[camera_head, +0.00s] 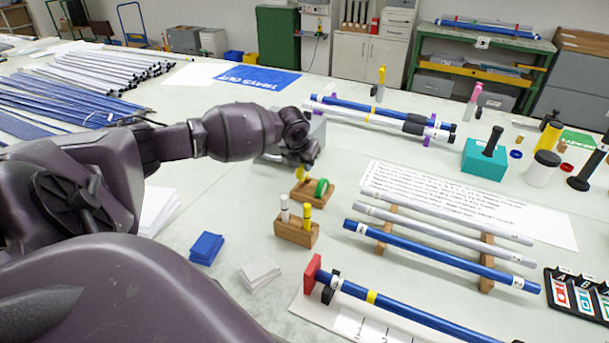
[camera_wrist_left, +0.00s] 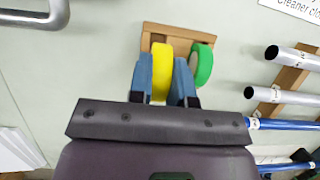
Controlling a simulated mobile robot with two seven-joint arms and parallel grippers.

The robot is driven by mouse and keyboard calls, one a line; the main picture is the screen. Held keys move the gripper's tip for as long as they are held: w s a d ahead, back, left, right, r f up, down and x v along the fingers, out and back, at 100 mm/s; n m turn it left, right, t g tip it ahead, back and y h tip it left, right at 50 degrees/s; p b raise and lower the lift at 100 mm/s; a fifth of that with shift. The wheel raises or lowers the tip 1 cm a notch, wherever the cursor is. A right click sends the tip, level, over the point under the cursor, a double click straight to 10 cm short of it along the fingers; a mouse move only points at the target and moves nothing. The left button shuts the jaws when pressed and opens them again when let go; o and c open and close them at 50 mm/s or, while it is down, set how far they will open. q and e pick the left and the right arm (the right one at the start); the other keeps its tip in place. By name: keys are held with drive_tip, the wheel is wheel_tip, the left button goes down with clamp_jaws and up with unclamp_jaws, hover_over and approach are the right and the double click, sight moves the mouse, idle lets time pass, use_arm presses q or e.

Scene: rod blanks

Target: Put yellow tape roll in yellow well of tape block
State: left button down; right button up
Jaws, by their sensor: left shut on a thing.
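The yellow tape roll (camera_head: 301,174) is between the two fingers of my left gripper (camera_head: 304,166), over the left part of the wooden tape block (camera_head: 303,195). In the left wrist view the yellow tape roll (camera_wrist_left: 161,72) stands on edge between the blue fingers, and my left gripper (camera_wrist_left: 162,80) is shut on it. The tape block (camera_wrist_left: 172,30) lies beneath, partly hidden by the roll and fingers. A green tape roll (camera_wrist_left: 202,64) stands upright in the block, just right of the right finger. I cannot tell whether the yellow roll touches the block. My right gripper is not in view.
A wooden marker holder (camera_head: 296,232) with a white and a yellow marker stands just in front of the block. Several rods (camera_head: 440,250) rest on wooden supports to the right. A grey box (camera_head: 285,140) is behind my left gripper. Blue cards (camera_head: 206,248) lie front left.

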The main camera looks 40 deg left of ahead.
sight(304, 175)
use_arm(q)
wheel_tip(304, 175, down, 4)
drive_tip(key=shift+r, duration=0.1)
drive_tip(key=shift+f+b, duration=0.3)
drive_tip(key=c, duration=1.1)
unclamp_jaws()
drive_tip(key=shift+f, duration=0.1)
drive_tip(key=shift+o, duration=0.2)
